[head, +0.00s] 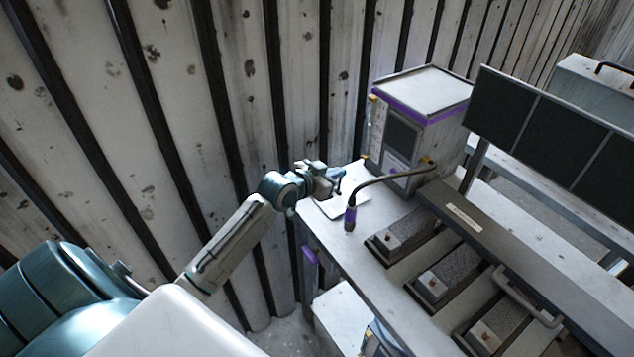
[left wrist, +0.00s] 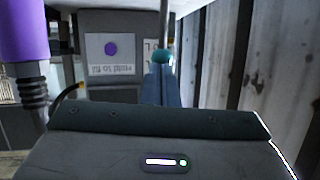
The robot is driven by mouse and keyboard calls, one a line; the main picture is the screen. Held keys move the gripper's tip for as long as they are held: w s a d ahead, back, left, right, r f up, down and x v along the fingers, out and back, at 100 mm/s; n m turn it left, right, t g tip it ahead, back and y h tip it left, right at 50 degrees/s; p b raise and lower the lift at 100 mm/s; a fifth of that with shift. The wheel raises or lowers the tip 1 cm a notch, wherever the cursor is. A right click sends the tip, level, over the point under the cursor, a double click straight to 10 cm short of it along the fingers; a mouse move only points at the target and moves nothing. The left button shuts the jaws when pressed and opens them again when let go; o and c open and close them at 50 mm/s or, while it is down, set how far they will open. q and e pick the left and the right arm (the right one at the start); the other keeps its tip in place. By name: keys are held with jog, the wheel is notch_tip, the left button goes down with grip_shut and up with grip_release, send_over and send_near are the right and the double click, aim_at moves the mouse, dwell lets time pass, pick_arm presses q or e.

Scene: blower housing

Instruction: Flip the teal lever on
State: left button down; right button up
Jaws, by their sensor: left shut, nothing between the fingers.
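The teal lever shows in the left wrist view as a teal knob (left wrist: 163,58) on a thin grey rod. That view has the printed label upside down. My left gripper (head: 337,183) is over the near left corner of the workbench, above a white plate (head: 348,206). Its blue-grey fingers (left wrist: 161,84) are shut and empty, just by the teal knob. I cannot tell whether they touch it. In the head view I cannot separate the lever from the fingers. My right gripper is not in view.
A gooseneck with a purple collar (head: 350,214) stands close beside my gripper, and its purple part (left wrist: 23,32) fills the wrist view's left edge. A grey cabinet with purple trim (head: 432,93) stands behind. A ribbed wall (head: 240,70) is close on the left. Dark panels (head: 540,130) stand right.

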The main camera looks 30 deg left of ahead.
aim_at(345, 172)
pick_arm(q)
jog(key=shift+w+d+r, duration=0.1)
jog(key=shift+w+d, duration=0.25)
jog(key=shift+w, duration=0.5)
jog(key=shift+w+d, duration=0.35)
jog(key=shift+w, duration=0.5)
jog(key=shift+w, duration=0.1)
jog(key=shift+r, duration=0.1)
